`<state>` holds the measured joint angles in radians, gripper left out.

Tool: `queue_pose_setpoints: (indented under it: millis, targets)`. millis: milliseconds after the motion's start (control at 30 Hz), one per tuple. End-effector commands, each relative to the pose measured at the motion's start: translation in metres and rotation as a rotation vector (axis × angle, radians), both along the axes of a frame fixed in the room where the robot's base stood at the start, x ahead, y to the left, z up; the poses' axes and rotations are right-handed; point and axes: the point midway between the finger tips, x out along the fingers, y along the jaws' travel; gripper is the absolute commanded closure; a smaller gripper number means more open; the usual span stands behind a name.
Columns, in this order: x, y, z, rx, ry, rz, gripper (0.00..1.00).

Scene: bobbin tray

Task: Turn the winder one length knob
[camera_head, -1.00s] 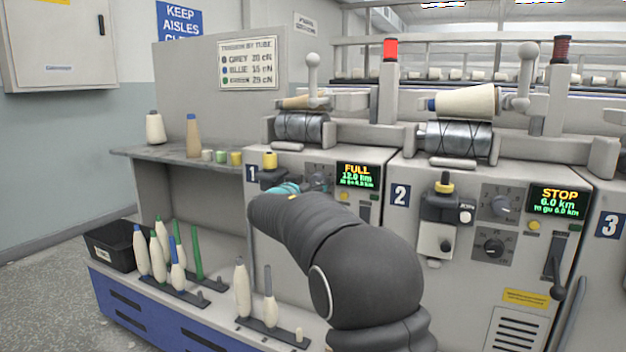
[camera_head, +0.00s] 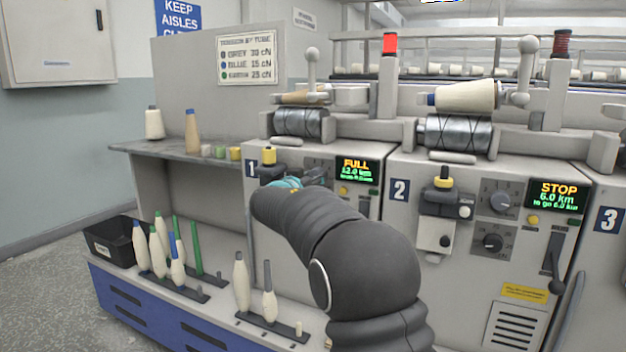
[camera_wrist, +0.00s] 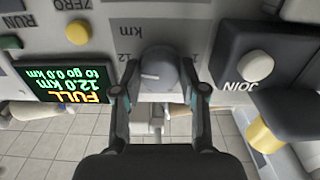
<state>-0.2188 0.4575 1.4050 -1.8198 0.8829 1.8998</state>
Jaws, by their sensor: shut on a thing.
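The length knob (camera_wrist: 160,68) of winder one is grey and round with a pale mark, on a dark panel lettered "km" in the wrist view, which is upside down. My gripper (camera_wrist: 160,90) is shut on this knob, with one finger on each side of it. In the head view my gripper (camera_head: 291,183) is at the front of winder one, mostly behind my arm. The knob is hard to make out there. Winder one's display (camera_head: 357,170) reads FULL; in the wrist view the display (camera_wrist: 64,82) shows 12.0 km, to go 0.0 km.
A black joiner box (camera_wrist: 265,70) with a yellow cylinder stands close beside the knob. A yellow button (camera_wrist: 77,32) is on the other side. Winder two (camera_head: 455,190) is to the right. Bobbins on pegs (camera_head: 175,250) stand low at the left.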

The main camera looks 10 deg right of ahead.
Motion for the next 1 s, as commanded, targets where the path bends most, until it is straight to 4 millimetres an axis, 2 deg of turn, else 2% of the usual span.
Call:
queue_pose_setpoints:
  millis: [267,1000]
  targets:
    - [0.0005,0.0016,-0.0045,-0.124,0.086,0.004,0.93]
    - [0.0012,0.0019,-0.0015,-0.687,0.494,0.004,0.93]
